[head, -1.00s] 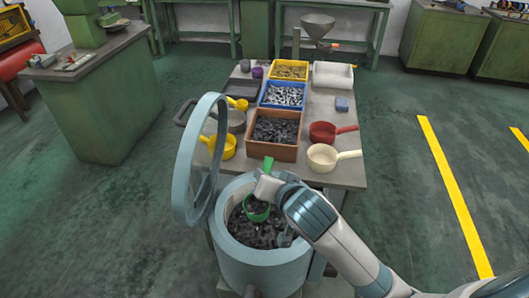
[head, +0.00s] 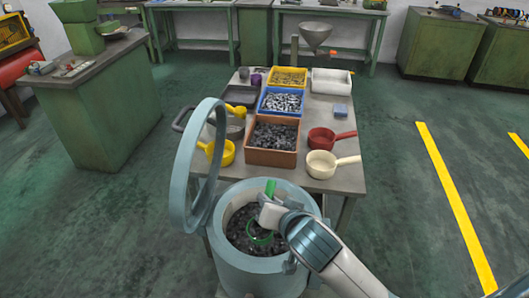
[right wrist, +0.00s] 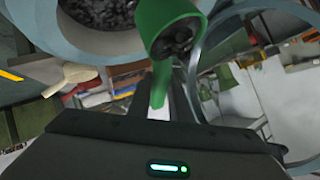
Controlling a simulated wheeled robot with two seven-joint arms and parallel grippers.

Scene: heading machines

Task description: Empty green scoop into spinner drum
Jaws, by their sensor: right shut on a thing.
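The green scoop (head: 261,236) is over the open mouth of the spinner drum (head: 262,272), its handle (head: 270,187) pointing up past my gripper. My right gripper (head: 269,210) is shut on the scoop's handle, above the drum's opening. In the right wrist view the scoop's cup (right wrist: 160,22) looks tilted and has dark small parts inside. The drum is a pale blue cylinder; dark parts lie in it, and its rim also shows in the right wrist view (right wrist: 95,50). How far the cup is above those parts is unclear. My left gripper is not in view.
The drum's round lid (head: 180,170) stands open on the left. Behind the drum, a table (head: 340,180) holds orange (head: 272,157), blue (head: 262,108) and yellow (head: 290,88) bins, a red scoop (head: 321,138), a cream scoop (head: 321,164) and a yellow scoop (head: 228,152).

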